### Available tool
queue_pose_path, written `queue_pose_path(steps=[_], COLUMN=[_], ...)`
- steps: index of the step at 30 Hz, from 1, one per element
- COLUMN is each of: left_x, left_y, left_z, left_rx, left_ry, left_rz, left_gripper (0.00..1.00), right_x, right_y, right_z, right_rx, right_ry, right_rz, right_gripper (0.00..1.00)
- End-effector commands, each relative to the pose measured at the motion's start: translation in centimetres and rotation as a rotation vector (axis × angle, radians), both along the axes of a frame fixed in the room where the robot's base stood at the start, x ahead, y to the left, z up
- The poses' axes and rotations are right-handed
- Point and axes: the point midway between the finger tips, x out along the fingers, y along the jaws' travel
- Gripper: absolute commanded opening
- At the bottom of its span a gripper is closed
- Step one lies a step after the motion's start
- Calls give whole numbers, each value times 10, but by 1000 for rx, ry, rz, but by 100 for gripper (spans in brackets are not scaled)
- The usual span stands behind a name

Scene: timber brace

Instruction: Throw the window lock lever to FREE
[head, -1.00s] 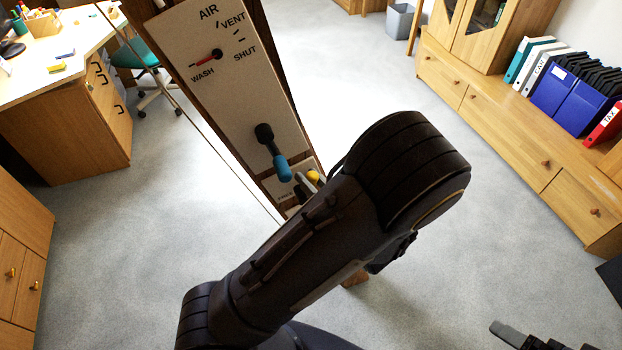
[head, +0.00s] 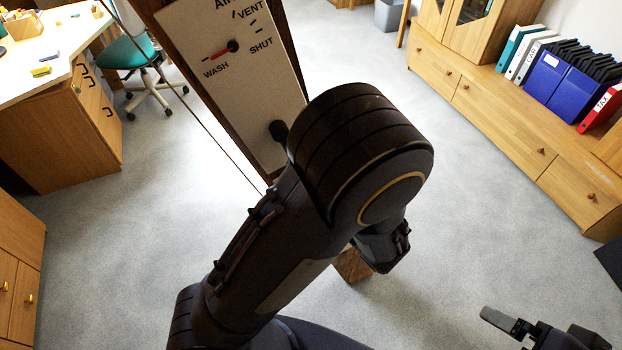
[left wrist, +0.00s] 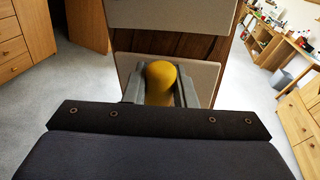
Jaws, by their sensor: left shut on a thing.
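The lock lever's yellow knob (left wrist: 160,78) shows in the left wrist view, in front of a pale lower plate (left wrist: 205,80). My left gripper (left wrist: 160,92) is shut on this knob, one grey finger on each side. The lever's shaft and any FREE marking are hidden. In the head view my left arm covers the lever, the lower plate and the left gripper. Part of my right gripper (head: 510,322) shows at the bottom right, away from the panel; its jaw gap is unclear.
The upper panel (head: 225,85) carries a red pointer (head: 222,50) towards WASH and a black lever pivot (head: 278,130), partly behind my arm. A desk (head: 60,135) and a teal chair (head: 125,50) stand left. A low cabinet (head: 500,120) with binders stands right. Floor between is clear.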

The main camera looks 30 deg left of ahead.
Motion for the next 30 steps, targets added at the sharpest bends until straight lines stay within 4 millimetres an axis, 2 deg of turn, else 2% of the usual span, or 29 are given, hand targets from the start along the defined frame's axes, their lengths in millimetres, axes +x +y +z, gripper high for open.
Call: queue_pose_path(steps=[18,30], left_x=[-22,-23], left_y=[19,20], left_z=[-21,-26], left_rx=[-357,-464], left_ry=[-415,-542], left_rz=[1,1], left_gripper=[0,0], right_x=[0,0], right_y=[0,0], right_z=[-55,-73], right_rx=[0,0], right_ry=[0,0], right_rz=[0,0], right_gripper=[100,100])
